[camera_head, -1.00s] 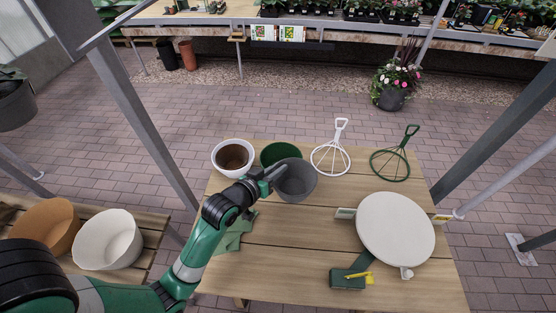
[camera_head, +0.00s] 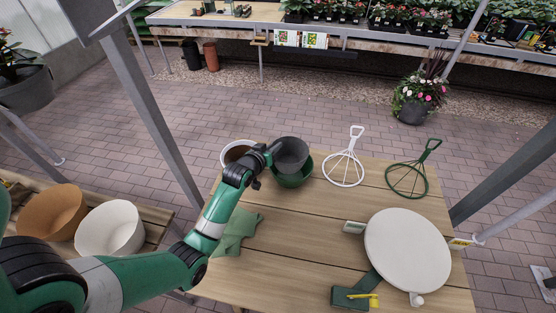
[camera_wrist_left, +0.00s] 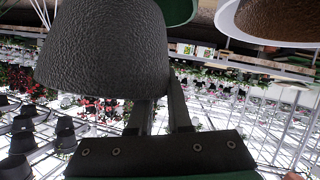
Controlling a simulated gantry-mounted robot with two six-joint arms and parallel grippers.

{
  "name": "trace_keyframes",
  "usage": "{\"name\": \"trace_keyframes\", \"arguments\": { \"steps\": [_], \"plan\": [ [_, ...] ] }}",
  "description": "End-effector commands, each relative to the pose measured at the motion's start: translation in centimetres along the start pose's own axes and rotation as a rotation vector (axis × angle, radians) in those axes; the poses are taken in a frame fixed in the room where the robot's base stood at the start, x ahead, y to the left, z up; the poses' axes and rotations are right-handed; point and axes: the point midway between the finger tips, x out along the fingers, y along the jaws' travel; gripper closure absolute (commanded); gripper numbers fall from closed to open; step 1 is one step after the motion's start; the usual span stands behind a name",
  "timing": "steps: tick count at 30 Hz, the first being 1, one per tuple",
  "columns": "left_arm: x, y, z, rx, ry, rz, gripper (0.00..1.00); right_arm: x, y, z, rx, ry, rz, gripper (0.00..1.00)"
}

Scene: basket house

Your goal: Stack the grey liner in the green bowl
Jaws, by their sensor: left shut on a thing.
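The grey liner (camera_head: 291,154) is a dark, open pot held upright by my left gripper (camera_head: 271,152), which is shut on its left side wall. In the head view the liner overlaps the green bowl (camera_head: 294,181) and hides its back part. I cannot tell how far its base is above or inside the bowl. The bowl stands on the wooden table. In the left wrist view the liner (camera_wrist_left: 105,50) fills the upper left, with the fingers (camera_wrist_left: 162,112) at its wall. A strip of the green bowl (camera_wrist_left: 176,10) shows at the top. My right gripper is not in view.
A white pot with a brown inside (camera_head: 234,153) stands just left of the bowl, partly behind my arm. White (camera_head: 343,168) and green (camera_head: 407,181) wire frames lie to the right.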

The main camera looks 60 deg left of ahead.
Motion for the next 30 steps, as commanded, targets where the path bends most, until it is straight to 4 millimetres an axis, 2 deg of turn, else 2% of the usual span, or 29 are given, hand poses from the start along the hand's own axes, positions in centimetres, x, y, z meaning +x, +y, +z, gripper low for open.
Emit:
{"name": "trace_keyframes", "arguments": {
  "steps": [1,3,11,16,30],
  "plan": [
    [1.2,-0.2,0.9,0.0,0.0,0.0,1.0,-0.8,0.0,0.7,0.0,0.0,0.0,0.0],
    [2.1,-0.3,1.2,0.0,0.001,0.0,1.0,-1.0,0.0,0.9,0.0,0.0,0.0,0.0],
    [3.0,-0.4,1.6,0.0,0.001,0.001,1.0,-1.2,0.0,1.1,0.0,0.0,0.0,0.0],
    [4.3,-1.1,4.2,0.0,-0.001,0.0,1.0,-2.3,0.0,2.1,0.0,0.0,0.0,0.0],
    [4.6,-1.4,4.9,0.0,0.001,0.0,1.0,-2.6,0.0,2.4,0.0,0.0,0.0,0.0]
  ]
}}
